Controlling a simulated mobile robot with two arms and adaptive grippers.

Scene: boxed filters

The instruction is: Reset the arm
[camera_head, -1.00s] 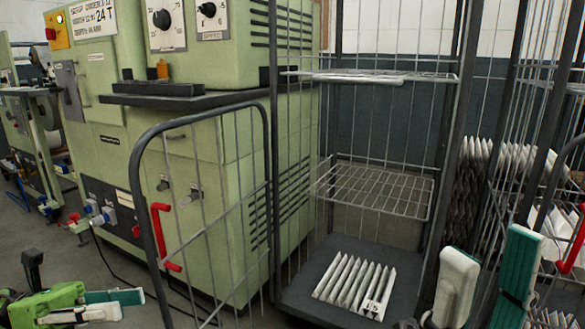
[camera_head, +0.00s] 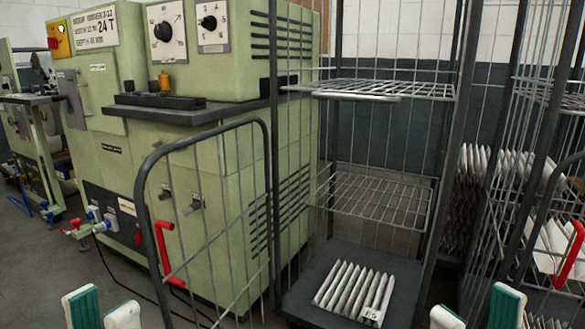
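My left gripper (camera_head: 103,308) shows at the bottom left edge, fingers pointing up, with a gap between its two green-and-white fingertips; it looks open and empty. My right gripper (camera_head: 475,313) is at the bottom right, its fingers wide apart with nothing between them. Both are in front of the roll cage and touch nothing that I can see. The rest of both arms is out of view. A white pleated filter (camera_head: 345,287) with a number label lies on the dark base (camera_head: 310,268) of the roll cage, away from both grippers.
The roll cage has two wire shelves (camera_head: 375,200) and an open mesh door (camera_head: 215,215) with a red handle (camera_head: 170,255). A green machine (camera_head: 225,160) stands behind at left. Another cage (camera_head: 545,190) with several filters (camera_head: 480,185) is at right.

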